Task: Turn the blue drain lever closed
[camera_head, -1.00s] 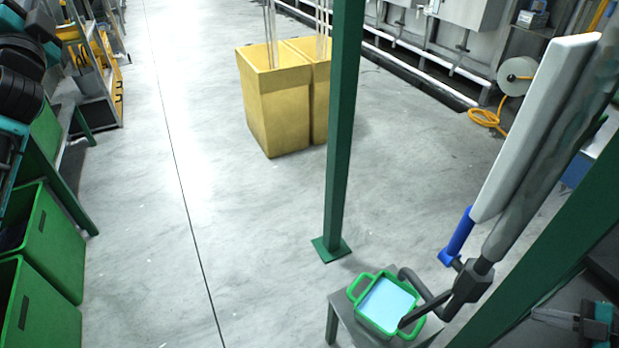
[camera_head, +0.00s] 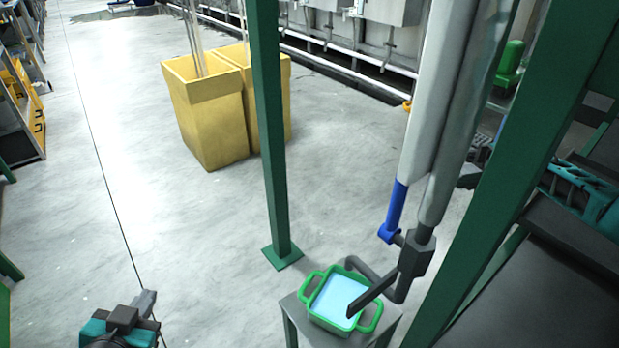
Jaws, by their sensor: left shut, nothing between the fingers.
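The blue drain lever (camera_head: 393,212) is in the right half of the head view. It runs nearly along the pale grey pipe (camera_head: 435,195), its lower end by the dark valve body (camera_head: 416,256). A dark spout (camera_head: 371,295) reaches down left from the valve over a green-rimmed basin (camera_head: 312,282) with light blue contents. My left gripper (camera_head: 148,302) is at the bottom left edge, shut and empty, well left of the lever and apart from it. I cannot make out my right gripper.
The basin stands on a grey stand (camera_head: 292,318). A green post (camera_head: 270,150) rises left of the lever, and a thick green beam (camera_head: 520,190) slants on its right. Yellow bins (camera_head: 208,125) stand farther back. The floor between my left gripper and the stand is open.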

